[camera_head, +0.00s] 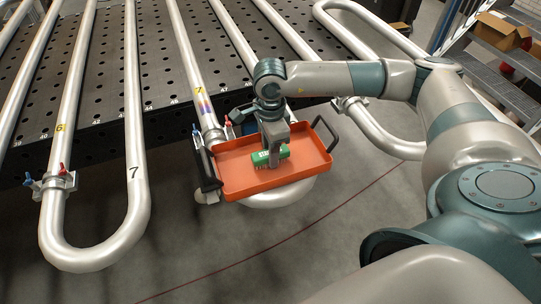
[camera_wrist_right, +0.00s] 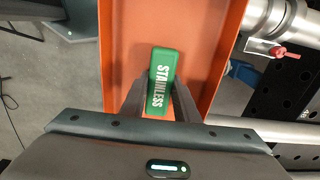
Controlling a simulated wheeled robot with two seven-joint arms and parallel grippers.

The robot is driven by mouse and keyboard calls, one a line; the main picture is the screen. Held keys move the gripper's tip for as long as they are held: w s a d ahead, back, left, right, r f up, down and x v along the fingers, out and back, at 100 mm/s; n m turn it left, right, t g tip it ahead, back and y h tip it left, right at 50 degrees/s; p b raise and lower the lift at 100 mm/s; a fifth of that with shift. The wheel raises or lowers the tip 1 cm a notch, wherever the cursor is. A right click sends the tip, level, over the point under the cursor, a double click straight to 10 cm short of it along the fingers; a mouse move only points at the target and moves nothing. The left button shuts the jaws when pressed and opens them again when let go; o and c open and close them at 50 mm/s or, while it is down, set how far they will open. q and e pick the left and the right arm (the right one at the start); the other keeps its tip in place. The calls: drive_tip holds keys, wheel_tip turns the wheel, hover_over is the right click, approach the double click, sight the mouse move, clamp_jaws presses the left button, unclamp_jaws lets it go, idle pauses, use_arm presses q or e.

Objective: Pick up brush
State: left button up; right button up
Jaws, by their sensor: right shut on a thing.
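The brush has a green block marked "STAINLESS" and shows in the wrist view (camera_wrist_right: 161,82). In the head view the brush (camera_head: 262,158) is low in the orange tray (camera_head: 235,184), with its bristles toward the tray floor. My right gripper (camera_head: 272,150) reaches down into the tray from above. In the wrist view its two fingers (camera_wrist_right: 160,100) are on either side of the green block and shut on it. I cannot tell whether the brush touches the tray floor. My left gripper is not in view.
The tray has dark handles at its left and right (camera_head: 326,134). Silver serpentine pipes (camera_head: 133,120) run over a black perforated table (camera_head: 105,75) behind and to the left. Small valves with red and blue handles (camera_head: 52,180) sit on the pipes. Grey floor is open in front.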

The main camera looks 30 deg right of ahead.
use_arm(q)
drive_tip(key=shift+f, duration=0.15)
use_arm(e)
drive_tip(key=shift+r, duration=0.15)
